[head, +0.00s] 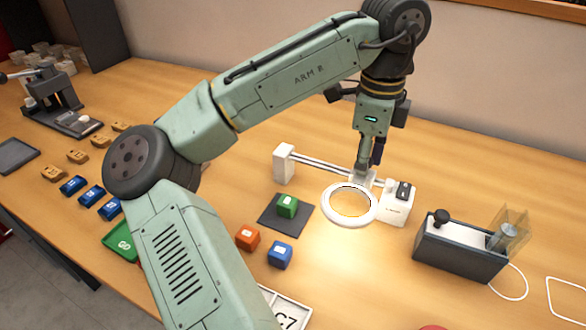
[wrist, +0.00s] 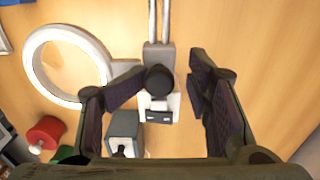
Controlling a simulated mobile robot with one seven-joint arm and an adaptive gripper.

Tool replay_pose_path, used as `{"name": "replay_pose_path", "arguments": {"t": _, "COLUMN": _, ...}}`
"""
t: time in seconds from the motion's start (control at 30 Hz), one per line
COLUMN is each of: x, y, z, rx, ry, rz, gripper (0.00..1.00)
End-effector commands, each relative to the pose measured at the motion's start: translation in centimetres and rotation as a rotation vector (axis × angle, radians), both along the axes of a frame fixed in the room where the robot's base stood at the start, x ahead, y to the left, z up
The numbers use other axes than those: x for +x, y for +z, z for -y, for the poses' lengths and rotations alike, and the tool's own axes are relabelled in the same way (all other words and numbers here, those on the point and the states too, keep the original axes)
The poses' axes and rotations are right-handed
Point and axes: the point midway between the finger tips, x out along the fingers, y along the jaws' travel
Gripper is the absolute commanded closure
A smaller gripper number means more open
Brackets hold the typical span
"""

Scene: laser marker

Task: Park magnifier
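The magnifier is a white ring lens (head: 325,209) on a rail arm between a white post (head: 284,165) and a white base (head: 396,210). The ring hangs above the lit table. In the wrist view the ring (wrist: 31,66) is at upper left, joined to a grey carriage with a black knob (wrist: 159,79). My gripper (wrist: 172,72) is open, one finger on each side of the knob, and grips nothing that I can see. In the head view my gripper (head: 370,160) points down over the carriage, which it partly hides. Finger contact with the knob cannot be told.
A grey box with a black lever (head: 458,250) stands right of the magnifier. A green block (head: 287,205) sits on a dark pad (head: 268,222), with an orange block (head: 247,237) and a blue block (head: 280,256) in front. A press (head: 62,105) stands far left.

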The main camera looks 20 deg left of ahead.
Motion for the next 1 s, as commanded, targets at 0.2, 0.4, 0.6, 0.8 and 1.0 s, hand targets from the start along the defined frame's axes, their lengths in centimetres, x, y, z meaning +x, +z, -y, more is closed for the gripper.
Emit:
{"name": "replay_pose_path", "arguments": {"t": 0.2, "x": 0.0, "y": 0.4, "z": -0.1, "rx": 0.001, "ry": 0.0, "rz": -0.001, "gripper": 0.57}}
{"name": "replay_pose_path", "arguments": {"t": 0.4, "x": 0.0, "y": 2.4, "z": 0.0, "rx": -0.001, "ry": -0.001, "rz": 0.0, "gripper": 0.57}}
{"name": "replay_pose_path", "arguments": {"t": 0.6, "x": -0.1, "y": 4.2, "z": 0.0, "rx": 0.001, "ry": 0.0, "rz": -0.001, "gripper": 0.57}}
{"name": "replay_pose_path", "arguments": {"t": 0.8, "x": 0.0, "y": 5.6, "z": -0.1, "rx": 0.002, "ry": 0.0, "rz": 0.0, "gripper": 0.57}}
{"name": "replay_pose_path", "arguments": {"t": 1.0, "x": -0.1, "y": 7.1, "z": 0.0, "rx": 0.002, "ry": 0.0, "rz": -0.001, "gripper": 0.57}}
